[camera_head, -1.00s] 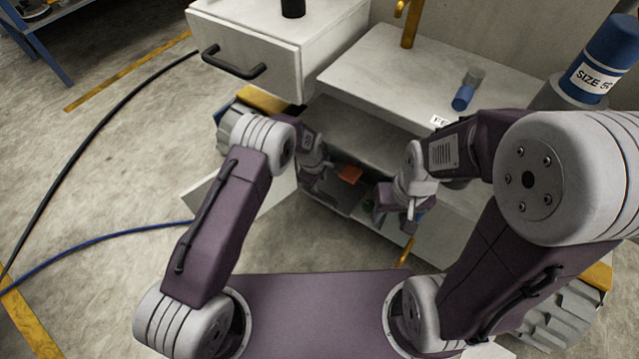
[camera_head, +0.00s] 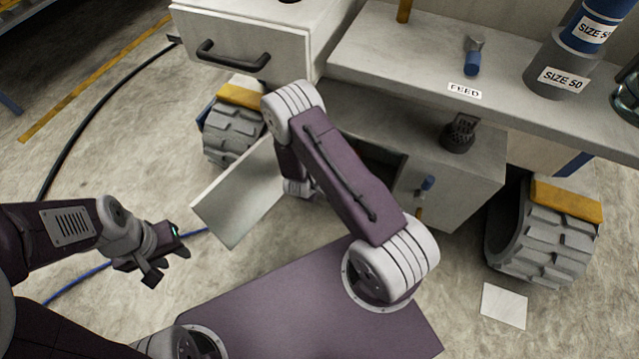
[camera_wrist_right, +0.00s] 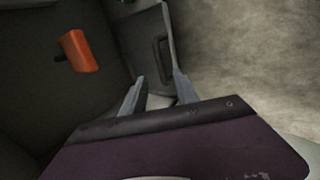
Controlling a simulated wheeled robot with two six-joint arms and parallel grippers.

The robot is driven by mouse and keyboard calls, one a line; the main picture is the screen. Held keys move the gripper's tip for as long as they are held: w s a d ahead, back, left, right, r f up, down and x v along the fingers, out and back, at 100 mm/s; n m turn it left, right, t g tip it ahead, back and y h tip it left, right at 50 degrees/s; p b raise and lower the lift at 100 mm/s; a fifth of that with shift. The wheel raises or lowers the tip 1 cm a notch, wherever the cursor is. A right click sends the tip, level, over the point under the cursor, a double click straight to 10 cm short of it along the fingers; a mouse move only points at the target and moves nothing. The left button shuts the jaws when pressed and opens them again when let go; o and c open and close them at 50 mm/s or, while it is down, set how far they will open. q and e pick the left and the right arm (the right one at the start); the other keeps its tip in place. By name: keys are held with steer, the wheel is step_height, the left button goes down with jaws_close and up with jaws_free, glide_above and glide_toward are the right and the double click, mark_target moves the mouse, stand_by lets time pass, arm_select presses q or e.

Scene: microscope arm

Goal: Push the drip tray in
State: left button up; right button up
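My left gripper (camera_head: 166,264) is at the left of the head view, fingers apart and empty, over the floor and clear of the cabinet. My right arm reaches down into the open cabinet bay, and its gripper is hidden there in the head view. In the right wrist view my right gripper (camera_wrist_right: 159,78) is open, its two fingers apart with nothing held. A grey panel with a dark handle-like slot (camera_wrist_right: 160,50) lies just beyond its fingertips. I cannot tell whether this panel is the drip tray. No drip tray can be made out in the head view.
A pale door panel (camera_head: 232,208) hangs open at the bay's left. A drawer with a black handle (camera_head: 235,58) is above. An orange-red block (camera_wrist_right: 78,50) sits in the dark interior. Tyred wheels (camera_head: 545,235) flank the cabinet. A blue-topped SIZE 50 container (camera_head: 560,75) stands on the counter.

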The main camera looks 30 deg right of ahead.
steer(key=b+x, duration=0.4)
steer(key=x, duration=0.3)
steer(key=shift+f, duration=0.1)
jaws_close()
stand_by(1.1)
